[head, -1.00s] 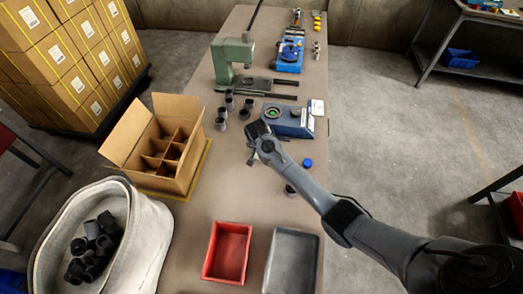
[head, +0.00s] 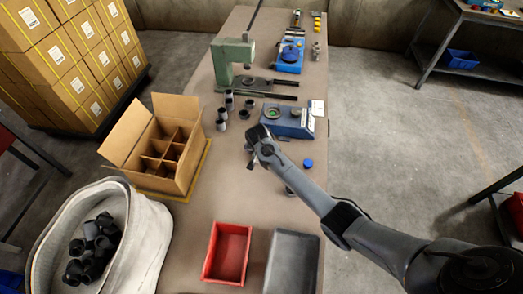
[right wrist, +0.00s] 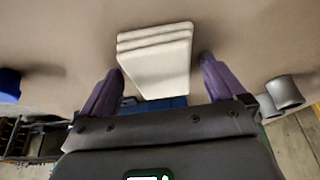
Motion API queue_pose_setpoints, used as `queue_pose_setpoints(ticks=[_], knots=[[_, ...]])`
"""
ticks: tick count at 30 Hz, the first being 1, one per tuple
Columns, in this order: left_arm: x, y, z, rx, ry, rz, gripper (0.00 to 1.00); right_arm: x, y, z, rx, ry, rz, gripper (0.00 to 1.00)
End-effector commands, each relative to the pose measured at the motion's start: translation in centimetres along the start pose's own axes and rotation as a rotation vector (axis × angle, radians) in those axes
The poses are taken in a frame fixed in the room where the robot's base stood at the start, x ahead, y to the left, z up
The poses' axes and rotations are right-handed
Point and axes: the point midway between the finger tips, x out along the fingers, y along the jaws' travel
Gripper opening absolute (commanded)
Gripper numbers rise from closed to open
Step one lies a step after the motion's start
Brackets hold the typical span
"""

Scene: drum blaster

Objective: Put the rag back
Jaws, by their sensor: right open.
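A folded white cloth, which looks like the rag (right wrist: 155,60), lies on the table in the right wrist view, with several stacked layers. My right gripper (right wrist: 161,67) is open, with one purple finger on either side of the rag's near part. I cannot tell whether the fingers touch it. My left gripper is not in view.
A blue device (head: 288,121) stands just beyond my right gripper, with dark cylinders (head: 222,118) to its left. A blue cap (head: 308,163) is to the right. An open carton (head: 150,180), red tray (head: 213,270) and grey tray (head: 292,265) are nearer; bare table lies between.

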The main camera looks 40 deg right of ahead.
Motion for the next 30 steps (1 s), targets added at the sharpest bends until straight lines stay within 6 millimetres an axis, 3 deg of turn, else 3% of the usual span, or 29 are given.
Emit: queue_pose_setpoints(ticks=[8, 21, 30], knots=[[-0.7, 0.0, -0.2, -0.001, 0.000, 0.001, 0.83, -2.1, -0.1, -0.3, -0.001, 0.003, -0.001, 0.97], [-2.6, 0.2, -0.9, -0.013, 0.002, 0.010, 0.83, -9.8, 0.0, -0.2, -0.001, 0.002, -0.001, 0.97], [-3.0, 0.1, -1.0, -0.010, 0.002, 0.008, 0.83, -12.1, 0.1, 0.0, -0.003, -0.001, 0.000, 0.97]])
